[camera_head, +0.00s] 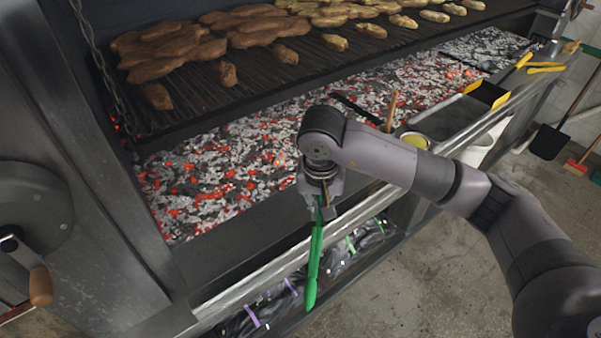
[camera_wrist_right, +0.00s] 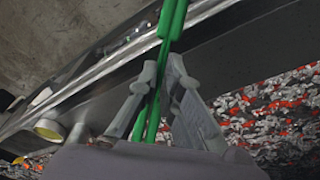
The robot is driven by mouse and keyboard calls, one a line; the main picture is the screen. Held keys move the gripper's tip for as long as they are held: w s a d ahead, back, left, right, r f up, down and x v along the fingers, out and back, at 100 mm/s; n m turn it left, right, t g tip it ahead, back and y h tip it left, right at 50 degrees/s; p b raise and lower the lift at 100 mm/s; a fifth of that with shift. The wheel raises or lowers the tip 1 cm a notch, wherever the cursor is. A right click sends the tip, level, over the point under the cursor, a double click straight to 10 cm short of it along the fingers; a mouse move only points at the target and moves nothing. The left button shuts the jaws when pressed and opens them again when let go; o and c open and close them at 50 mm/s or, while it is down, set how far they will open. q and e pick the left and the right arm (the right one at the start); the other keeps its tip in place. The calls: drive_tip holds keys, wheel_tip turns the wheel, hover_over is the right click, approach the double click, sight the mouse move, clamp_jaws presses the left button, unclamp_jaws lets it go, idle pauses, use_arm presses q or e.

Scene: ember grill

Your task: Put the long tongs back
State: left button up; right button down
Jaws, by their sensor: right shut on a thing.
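The long green tongs (camera_head: 315,262) hang from my right gripper (camera_head: 320,207) in the head view, over the grill's front rail, with their lower end in front of the low shelf. In the right wrist view, the right gripper (camera_wrist_right: 160,95) is shut on the green tongs (camera_wrist_right: 171,25), with the two green arms running between its fingers. The upper end of the tongs is hidden by the gripper in the head view. My left gripper is not in view.
Glowing coals (camera_head: 215,180) lie behind the front rail (camera_head: 270,270). Meat rests on the grate (camera_head: 200,100) above. A shelf with dark bags (camera_head: 265,310) is below. Yellow-handled tools (camera_head: 490,93) and a pot (camera_head: 416,140) stand right.

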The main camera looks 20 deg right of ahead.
use_arm(q)
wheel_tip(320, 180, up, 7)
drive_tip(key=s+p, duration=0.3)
drive_tip(key=p, duration=0.3)
use_arm(e)
drive_tip(key=a+f+m+g+y+b, duration=0.1)
drive_tip(key=f+m+b, duration=0.1)
drive_tip(key=w+f+m+g+y+b, duration=0.1)
drive_tip(key=m, duration=0.2)
drive_tip(key=w+a+f+m+g+y+b, duration=0.1)
drive_tip(key=f+m+b, duration=0.1)
drive_tip(key=shift+w+a+f+y+b, duration=0.2)
drive_tip(key=shift+a+f+y+b, duration=0.1)
drive_tip(key=shift+a+f+y, duration=0.1)
drive_tip(key=shift+f+b, duration=0.3)
drive_tip(key=shift+b, duration=0.15)
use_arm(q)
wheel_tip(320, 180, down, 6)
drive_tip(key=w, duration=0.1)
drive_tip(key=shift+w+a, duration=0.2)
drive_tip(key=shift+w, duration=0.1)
use_arm(e)
drive_tip(key=c, duration=1.4)
unclamp_jaws()
drive_tip(key=shift+c, duration=0.2)
